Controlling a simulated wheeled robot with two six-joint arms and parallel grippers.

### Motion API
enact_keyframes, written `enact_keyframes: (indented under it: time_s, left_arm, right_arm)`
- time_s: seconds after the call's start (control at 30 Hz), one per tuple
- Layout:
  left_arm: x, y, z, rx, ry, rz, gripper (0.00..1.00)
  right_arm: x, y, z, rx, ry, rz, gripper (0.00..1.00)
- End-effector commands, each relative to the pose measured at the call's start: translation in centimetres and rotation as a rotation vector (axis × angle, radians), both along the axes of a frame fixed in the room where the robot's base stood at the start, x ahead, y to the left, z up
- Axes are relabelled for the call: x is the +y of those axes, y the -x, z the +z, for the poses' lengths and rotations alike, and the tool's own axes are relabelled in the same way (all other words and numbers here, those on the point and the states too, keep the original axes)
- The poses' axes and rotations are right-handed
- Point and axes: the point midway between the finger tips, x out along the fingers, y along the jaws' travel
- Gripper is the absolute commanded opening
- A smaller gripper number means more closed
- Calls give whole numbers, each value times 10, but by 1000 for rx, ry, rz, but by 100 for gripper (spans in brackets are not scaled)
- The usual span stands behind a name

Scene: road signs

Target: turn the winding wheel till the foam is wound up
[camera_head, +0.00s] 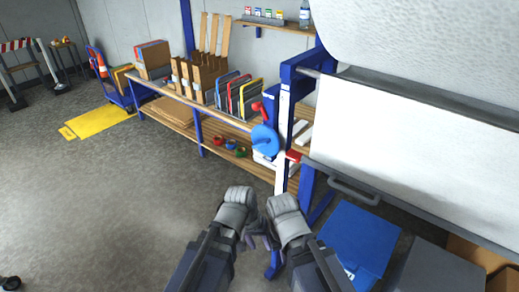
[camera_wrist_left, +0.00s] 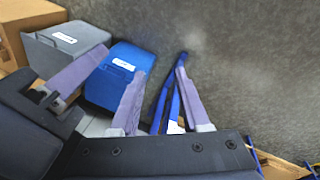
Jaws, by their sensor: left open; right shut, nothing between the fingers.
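The winding wheel (camera_head: 265,140) is a blue disc with a red handle (camera_head: 259,111), on the blue upright frame. A wide white foam sheet (camera_head: 420,155) hangs at right, below a large white foam roll (camera_head: 430,35). My left gripper (camera_head: 250,238) is open and empty, low in front of the frame and well below the wheel. Its spread purple fingers show in the left wrist view (camera_wrist_left: 160,72). My right gripper (camera_head: 270,240) is shut and empty close beside it. The grippers partly overlap in the head view. Neither touches the wheel or foam.
A blue bin (camera_head: 358,240) and a grey bin (camera_head: 440,268) stand below the foam, near a grey bar handle (camera_head: 353,191). The blue frame's leg (camera_head: 306,185) is close to my right arm. A workbench (camera_head: 190,98) runs behind.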

Motion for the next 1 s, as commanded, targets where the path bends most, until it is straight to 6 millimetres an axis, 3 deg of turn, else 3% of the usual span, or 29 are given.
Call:
enact_keyframes:
  time_s: [0.03, 0.07, 0.23, 0.37, 0.5, 0.6, 0.73, 1.0]
  left_arm:
    - [-11, -22, -10, -20, 116, 86, 46]
    - [-20, -34, -8, -31, 196, 142, 46]
    - [-44, -108, 23, -68, 645, 484, 46]
    - [-30, -165, 60, -64, 978, 756, 46]
    - [7, -212, 95, -30, 1281, 1003, 46]
    - [33, -233, 112, -3, 1436, 1127, 46]
    - [56, -247, 124, 25, 1555, 1221, 46]
    - [62, -252, 129, 35, 1594, 1249, 46]
  right_arm:
    - [0, 0, -17, 0, 0, 0, 0]
    - [0, 0, -22, 0, 0, 0, 0]
    - [0, 0, -46, 0, 0, 0, 0]
    - [0, 0, -63, 0, 0, 0, 0]
    - [0, 0, -77, 0, 0, 0, 0]
    - [0, 0, -83, 0, 0, 0, 0]
    - [0, 0, -87, 0, 0, 0, 0]
    - [0, 0, -86, 0, 0, 0, 0]
